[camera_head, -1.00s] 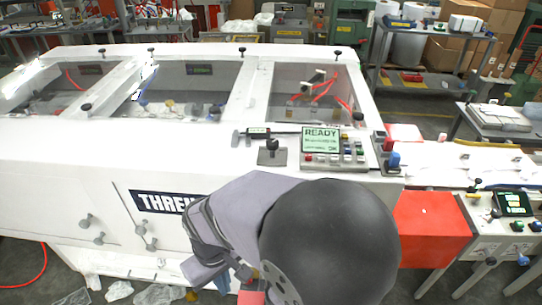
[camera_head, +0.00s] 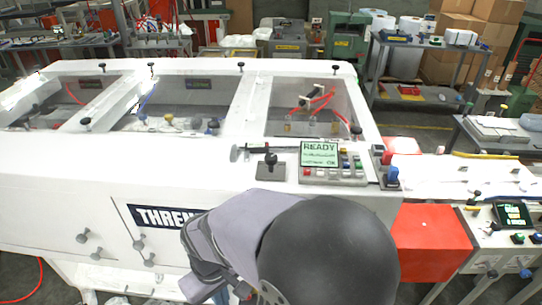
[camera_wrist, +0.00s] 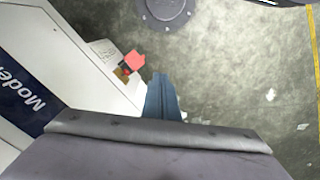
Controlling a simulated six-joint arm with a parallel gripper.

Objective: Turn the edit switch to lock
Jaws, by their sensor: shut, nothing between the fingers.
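No switch with a readable edit or lock label shows. A grey control panel (camera_head: 333,177) on the white machine has a lit READY screen (camera_head: 320,154) and several coloured buttons. A black-knobbed lever (camera_head: 270,164) on a dark plate stands left of it. My gripper's blue-grey fingers (camera_wrist: 162,98) show in the wrist view, together and empty, above the floor beside the machine. In the head view my arm hides most of the gripper, which is low in front of the machine, well below the panel.
The white machine (camera_head: 80,165) fills the left and middle, with knobs on its front. A red block (camera_head: 432,240) and a second control panel (camera_head: 510,225) stand at the right. Grey floor (camera_wrist: 230,80) is open in the wrist view, with a round dark base (camera_wrist: 165,10) at its top.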

